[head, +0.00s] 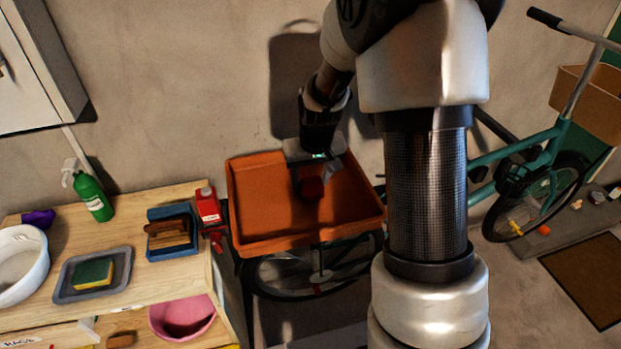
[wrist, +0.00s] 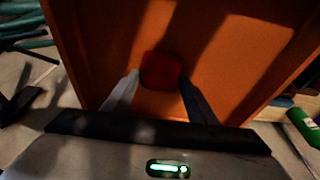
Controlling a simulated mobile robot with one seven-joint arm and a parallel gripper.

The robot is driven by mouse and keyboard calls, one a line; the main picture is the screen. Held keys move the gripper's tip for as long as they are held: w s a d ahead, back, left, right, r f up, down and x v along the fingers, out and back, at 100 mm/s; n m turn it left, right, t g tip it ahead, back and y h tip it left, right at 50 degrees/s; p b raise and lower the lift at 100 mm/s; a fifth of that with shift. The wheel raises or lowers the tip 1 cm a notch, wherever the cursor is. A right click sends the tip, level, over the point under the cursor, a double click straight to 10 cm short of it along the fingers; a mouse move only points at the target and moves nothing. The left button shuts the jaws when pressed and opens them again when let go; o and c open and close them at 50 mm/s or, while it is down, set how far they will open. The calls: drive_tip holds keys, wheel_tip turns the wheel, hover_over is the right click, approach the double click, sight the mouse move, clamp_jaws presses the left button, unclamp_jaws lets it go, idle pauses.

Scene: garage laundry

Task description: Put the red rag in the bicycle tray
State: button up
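The bicycle tray (head: 258,210) is a large orange tray mounted on a bicycle beside the bench. The wrist view looks down into the orange tray (wrist: 240,50). My gripper (head: 312,178) points down into it, fingers apart. The red rag (head: 311,189) is a small dark red bundle at the fingertips, over or on the tray floor. In the wrist view the rag (wrist: 161,70) lies between the fingertips of my gripper (wrist: 160,78). I cannot tell whether the fingers press on it or stand just clear.
The wooden bench (head: 150,285) at left carries a red container (head: 209,208), a brush in a blue tray (head: 172,253), a sponge (head: 92,274) and a green spray bottle (head: 93,196). A wall stands close behind the tray. The teal bicycle frame (head: 535,150) extends right.

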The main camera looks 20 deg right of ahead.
drive_tip(key=shift+o, duration=1.1)
